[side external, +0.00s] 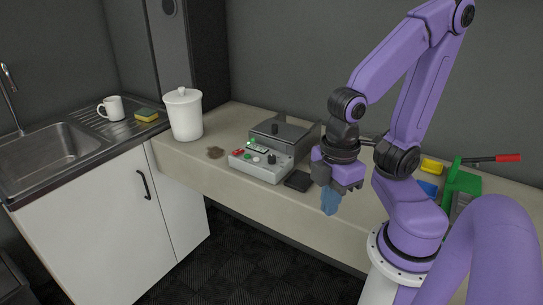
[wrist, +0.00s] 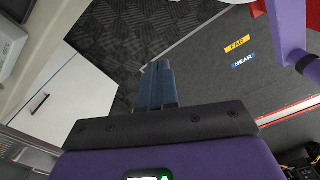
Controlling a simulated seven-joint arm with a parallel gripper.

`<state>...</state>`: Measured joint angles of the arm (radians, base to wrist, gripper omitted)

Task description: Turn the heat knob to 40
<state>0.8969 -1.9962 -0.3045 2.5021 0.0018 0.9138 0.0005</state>
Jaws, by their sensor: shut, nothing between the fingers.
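A grey control box (side external: 262,168) stands on the counter in the side external view, with a small display, red and green buttons and a dark round knob (side external: 271,158) on its face. Which control is the heat knob and what value it is set to are too small to read. My gripper (side external: 329,207) is right of the box and in front of the counter edge, pointing down, apart from the box. Its blue fingers are together and empty. They also show in the wrist view (wrist: 157,72), over the dark floor. No knob shows clearly there.
A dark lidded unit (side external: 283,132) sits behind the box, and a black pad (side external: 298,180) lies right of it. A white canister (side external: 183,114) stands left on the counter (side external: 225,180). A green object (side external: 460,182) and a red-handled tool (side external: 507,158) are at the right.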

